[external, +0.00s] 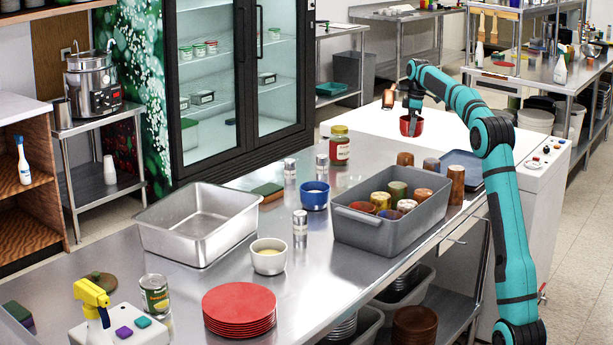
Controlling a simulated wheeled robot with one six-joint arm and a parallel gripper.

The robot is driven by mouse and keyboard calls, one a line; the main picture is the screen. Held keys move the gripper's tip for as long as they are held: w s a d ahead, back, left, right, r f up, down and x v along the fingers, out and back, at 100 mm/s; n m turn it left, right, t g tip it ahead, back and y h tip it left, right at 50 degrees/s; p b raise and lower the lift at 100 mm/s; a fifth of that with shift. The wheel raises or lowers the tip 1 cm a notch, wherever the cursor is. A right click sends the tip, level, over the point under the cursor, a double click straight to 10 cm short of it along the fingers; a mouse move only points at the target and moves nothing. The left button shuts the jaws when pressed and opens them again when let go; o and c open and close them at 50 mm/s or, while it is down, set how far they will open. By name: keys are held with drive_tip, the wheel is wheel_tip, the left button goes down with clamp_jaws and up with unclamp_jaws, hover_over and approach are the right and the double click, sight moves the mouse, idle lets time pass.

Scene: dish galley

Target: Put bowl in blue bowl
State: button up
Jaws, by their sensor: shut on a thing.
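My gripper (413,108) is at the far end of the counter, shut on a small red bowl (411,127). The bowl hangs below the gripper, over or near the white surface at the back right; whether it touches that surface I cannot tell. The blue bowl (314,197) stands upright on the steel counter, left of the grey bin and well apart from my gripper.
A grey bin (373,235) with several cups stands right of the blue bowl. A steel pan (180,242) is at left, and red plates (239,306) are in front. A dark tray (466,166) lies near my arm.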

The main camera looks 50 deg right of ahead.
drive_tip(key=w+a+r, duration=0.1)
drive_tip(key=w+a, duration=0.2)
drive_tip(key=a, duration=0.4)
drive_tip(key=w+a+r, duration=0.1)
drive_tip(key=w+a, duration=0.1)
drive_tip(key=a, duration=0.6)
drive_tip(key=w+a+r, duration=0.1)
drive_tip(key=a, duration=1.2)
drive_tip(key=w+a+r, duration=0.1)
drive_tip(key=a+r, duration=0.1)
drive_tip(key=a, duration=1.1)
hover_over(315, 197)
drive_tip(key=w+d, duration=0.3)
drive_tip(key=d, duration=0.1)
drive_tip(key=shift+n, duration=0.4)
drive_tip(key=shift+a+f, duration=0.2)
drive_tip(key=shift+f, duration=4.45)
drive_tip(key=shift+f, duration=0.25)
drive_tip(key=o, duration=1.1)
drive_tip(key=shift+r, duration=0.1)
